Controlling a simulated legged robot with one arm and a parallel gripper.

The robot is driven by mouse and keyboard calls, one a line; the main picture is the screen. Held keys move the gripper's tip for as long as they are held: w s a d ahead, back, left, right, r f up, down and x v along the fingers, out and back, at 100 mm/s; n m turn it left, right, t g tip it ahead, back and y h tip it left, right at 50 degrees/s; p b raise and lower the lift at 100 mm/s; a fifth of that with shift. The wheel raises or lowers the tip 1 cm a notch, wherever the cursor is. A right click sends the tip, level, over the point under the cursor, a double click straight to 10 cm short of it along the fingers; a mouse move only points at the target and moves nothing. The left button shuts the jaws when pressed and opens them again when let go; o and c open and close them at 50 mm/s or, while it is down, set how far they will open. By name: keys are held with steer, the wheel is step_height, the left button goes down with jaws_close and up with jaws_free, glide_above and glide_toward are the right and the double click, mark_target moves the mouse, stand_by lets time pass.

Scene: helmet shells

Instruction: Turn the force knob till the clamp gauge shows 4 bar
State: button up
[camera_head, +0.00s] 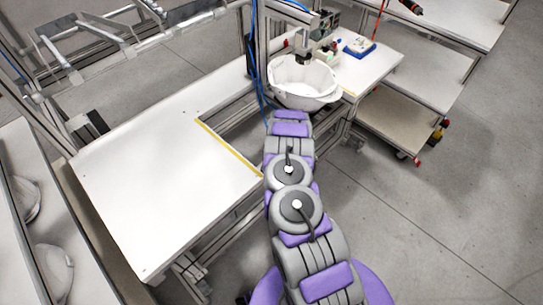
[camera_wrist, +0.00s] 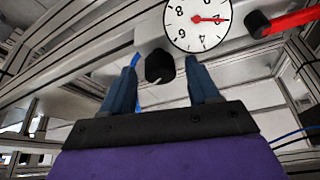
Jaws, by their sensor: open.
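The round white clamp gauge (camera_wrist: 198,24) is at the top of the wrist view, cut off by the frame edge. Its numerals appear turned, and its red needle points to the right of the picture; I cannot tell the exact reading. The black force knob (camera_wrist: 159,66) sits below and left of the gauge. My gripper (camera_wrist: 160,68) is open, with one blue finger on each side of the knob and visible space beside it. I cannot tell how deep the fingers reach around it. In the head view the gripper is hidden beyond my arm.
A red lever with a black end (camera_wrist: 285,22) sticks out right of the gauge. A white helmet shell (camera_head: 300,82) sits in the fixture above my arm's far end. Metal frame bars and blue hoses surround the area. The white table (camera_head: 150,170) at left is clear.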

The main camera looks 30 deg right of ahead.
steer(key=c, duration=1)
